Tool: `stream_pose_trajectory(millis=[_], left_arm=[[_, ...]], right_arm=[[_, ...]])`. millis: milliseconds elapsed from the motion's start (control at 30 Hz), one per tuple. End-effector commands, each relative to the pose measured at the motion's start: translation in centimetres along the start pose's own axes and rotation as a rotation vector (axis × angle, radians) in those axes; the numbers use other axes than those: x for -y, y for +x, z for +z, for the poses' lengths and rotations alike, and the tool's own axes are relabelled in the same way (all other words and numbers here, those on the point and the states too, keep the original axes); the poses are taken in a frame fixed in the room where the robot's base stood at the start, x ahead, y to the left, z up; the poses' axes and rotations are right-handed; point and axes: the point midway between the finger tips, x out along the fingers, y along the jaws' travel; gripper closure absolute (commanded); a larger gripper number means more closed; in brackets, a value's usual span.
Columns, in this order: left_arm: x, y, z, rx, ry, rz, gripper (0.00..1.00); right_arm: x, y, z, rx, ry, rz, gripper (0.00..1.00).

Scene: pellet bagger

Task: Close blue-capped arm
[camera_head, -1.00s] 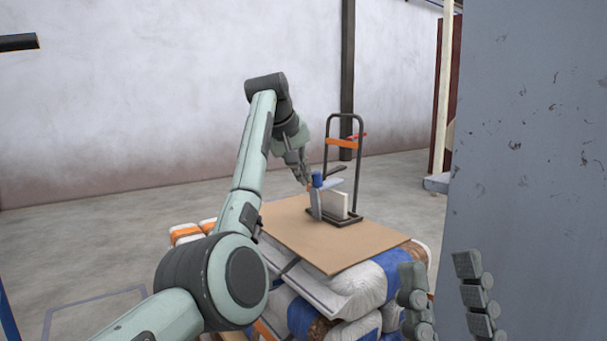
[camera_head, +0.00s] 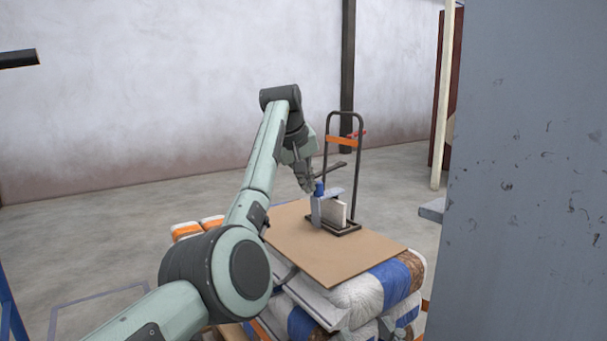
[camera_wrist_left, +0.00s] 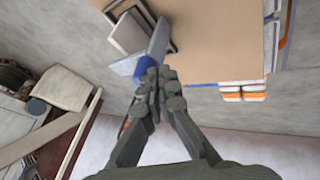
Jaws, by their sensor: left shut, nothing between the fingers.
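The blue-capped arm is a light grey bar (camera_head: 331,193) with a blue cap (camera_head: 319,188) at its left end. It stands beside a pale upright block (camera_head: 334,212) in a dark frame (camera_head: 347,229) on a brown board. My left gripper (camera_head: 309,188) is shut and empty, its fingertips right beside the blue cap. In the left wrist view the gripper (camera_wrist_left: 160,74) overlaps the cap (camera_wrist_left: 146,70), with the grey bar (camera_wrist_left: 152,48) beyond it. I cannot tell whether fingers and cap touch. My right gripper is out of view.
The brown board (camera_head: 325,258) lies on stacked sacks (camera_head: 370,292). A dark hoop handle with an orange band (camera_head: 341,142) rises behind the frame. A large grey panel (camera_head: 530,180) blocks the right side. Open floor (camera_head: 110,235) lies to the left.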

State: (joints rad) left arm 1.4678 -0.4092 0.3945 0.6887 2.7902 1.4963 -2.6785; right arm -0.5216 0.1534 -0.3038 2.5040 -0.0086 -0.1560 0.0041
Motion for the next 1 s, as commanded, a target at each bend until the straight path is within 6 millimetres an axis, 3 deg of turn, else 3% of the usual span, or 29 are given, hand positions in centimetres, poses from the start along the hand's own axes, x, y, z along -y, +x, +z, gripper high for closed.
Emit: stream_pose_trajectory(millis=[133,300,767,1000], left_arm=[[-0.4,-0.1,-0.1,0.003,0.002,-0.004,1.00],[-0.5,0.1,-0.2,0.002,0.002,-0.003,1.00],[-0.4,0.1,-0.1,0.001,0.002,-0.003,1.00],[0.2,0.2,0.1,0.000,0.001,-0.003,1.00]], right_arm=[[-1.1,-0.4,3.1,0.175,-0.023,0.020,0.60],[-1.9,-0.9,5.1,0.264,-0.037,0.035,0.60],[-2.0,-1.0,5.5,0.273,-0.038,0.036,0.60],[-2.0,-1.3,6.6,0.272,-0.038,0.036,0.60]])
